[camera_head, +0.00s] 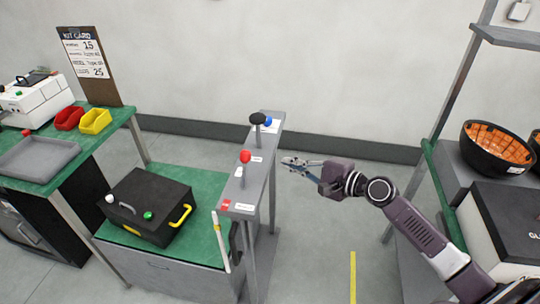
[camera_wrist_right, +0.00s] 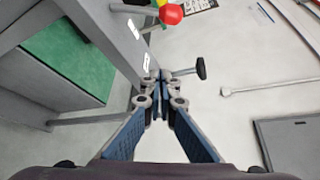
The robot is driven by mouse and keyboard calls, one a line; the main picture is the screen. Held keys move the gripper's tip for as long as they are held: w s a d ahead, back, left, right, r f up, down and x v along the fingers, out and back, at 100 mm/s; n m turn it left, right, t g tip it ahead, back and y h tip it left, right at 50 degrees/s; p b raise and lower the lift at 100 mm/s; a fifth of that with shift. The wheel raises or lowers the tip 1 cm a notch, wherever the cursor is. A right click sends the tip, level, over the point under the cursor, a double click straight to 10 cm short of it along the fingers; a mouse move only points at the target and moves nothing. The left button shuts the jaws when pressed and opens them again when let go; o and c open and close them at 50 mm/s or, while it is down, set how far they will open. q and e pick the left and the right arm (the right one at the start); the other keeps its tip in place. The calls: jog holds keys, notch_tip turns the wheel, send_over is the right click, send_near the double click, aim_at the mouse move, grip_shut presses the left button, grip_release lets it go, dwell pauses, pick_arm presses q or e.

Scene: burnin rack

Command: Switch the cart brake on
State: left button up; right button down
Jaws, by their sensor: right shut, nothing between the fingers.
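The cart has a green top (camera_head: 205,182) and a grey upright panel (camera_head: 262,185) on its right side. On the panel's top edge stand a lever with a red ball knob (camera_head: 245,156) and a lever with a black knob (camera_head: 258,118). Both knobs also show in the right wrist view, red (camera_wrist_right: 171,14) and black (camera_wrist_right: 201,69). Small labels sit beside them, too small to read, so I cannot tell which is the brake. My right gripper (camera_head: 287,162) is shut and empty, just right of the panel, apart from both levers. My left gripper is out of view.
A black case (camera_head: 148,205) with a yellow handle stands on the cart. A green-topped bench (camera_head: 75,140) with trays is at the left. A shelf rack (camera_head: 455,165) with a bowl (camera_head: 497,146) is at the right. Floor between panel and rack is clear.

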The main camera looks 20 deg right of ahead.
aim_at(245, 170)
jog(key=shift+a+r, duration=0.25)
jog(key=shift+r, duration=0.5)
jog(key=shift+w, duration=0.1)
jog(key=p+x, duration=0.1)
jog(key=x, duration=0.4)
jog(key=p+x, duration=0.1)
jog(key=x, duration=0.4)
jog(key=shift+a+r+p, duration=0.15)
jog(key=shift+r+p, duration=0.05)
jog(key=shift+p, duration=0.1)
jog(key=shift+s+a+r+p, duration=0.2)
jog(key=shift+s+a+p, duration=0.15)
jog(key=shift+p, duration=0.25)
jog(key=shift+s+a+r+p, duration=0.25)
jog(key=shift+s+p, duration=0.2)
jog(key=shift+p, duration=0.1)
jog(key=shift+s+a+r+p, duration=0.3)
jog(key=shift+s+a+p, duration=0.15)
jog(key=shift+s+p, duration=0.15)
jog(key=shift+a+f, duration=0.1)
